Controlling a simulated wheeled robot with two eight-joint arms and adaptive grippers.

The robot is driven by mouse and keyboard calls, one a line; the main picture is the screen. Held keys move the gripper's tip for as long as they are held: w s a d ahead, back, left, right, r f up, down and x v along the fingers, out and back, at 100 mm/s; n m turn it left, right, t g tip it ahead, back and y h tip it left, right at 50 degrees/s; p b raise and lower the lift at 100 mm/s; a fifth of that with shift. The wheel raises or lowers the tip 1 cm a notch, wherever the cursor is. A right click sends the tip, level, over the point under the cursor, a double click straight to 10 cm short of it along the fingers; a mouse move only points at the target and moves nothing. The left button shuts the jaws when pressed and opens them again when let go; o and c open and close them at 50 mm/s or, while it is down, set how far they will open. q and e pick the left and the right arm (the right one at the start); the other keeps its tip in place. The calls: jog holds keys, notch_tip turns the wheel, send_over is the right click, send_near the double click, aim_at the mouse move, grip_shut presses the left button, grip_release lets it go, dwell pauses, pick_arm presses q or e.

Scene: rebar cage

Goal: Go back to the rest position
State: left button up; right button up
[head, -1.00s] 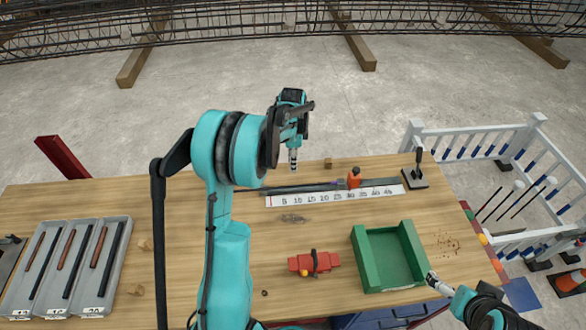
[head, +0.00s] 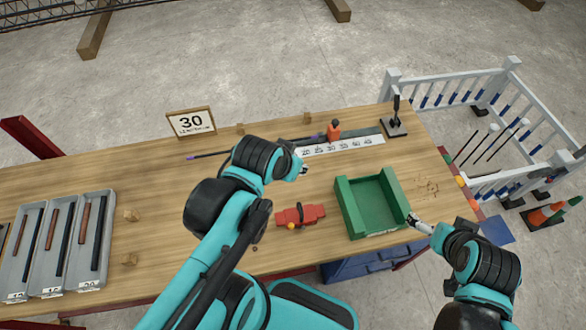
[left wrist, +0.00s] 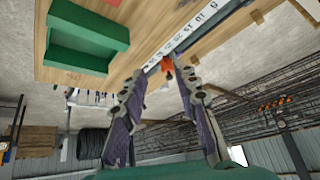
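My left gripper (head: 298,165) is above the middle of the wooden table, in front of the white number scale (head: 345,146). In the left wrist view my left gripper (left wrist: 161,76) has its two fingers spread apart with nothing between them. My right gripper (head: 418,223) is at the table's right front edge, beside the green open box (head: 372,206). Its fingers are too small to tell whether they are open or shut.
A thin dark rod (head: 210,155) lies by the scale, partly hidden by my left arm. A red clamp-like tool (head: 301,215) lies on the table's middle. Grey trays (head: 62,244) with rods are at left. A "30" sign (head: 191,122) stands at the back edge.

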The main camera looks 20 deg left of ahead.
pick_arm(q)
jog(key=shift+s+d+f+n, duration=0.3)
jog(key=shift+s+f, duration=0.05)
jog(key=shift+s, duration=0.2)
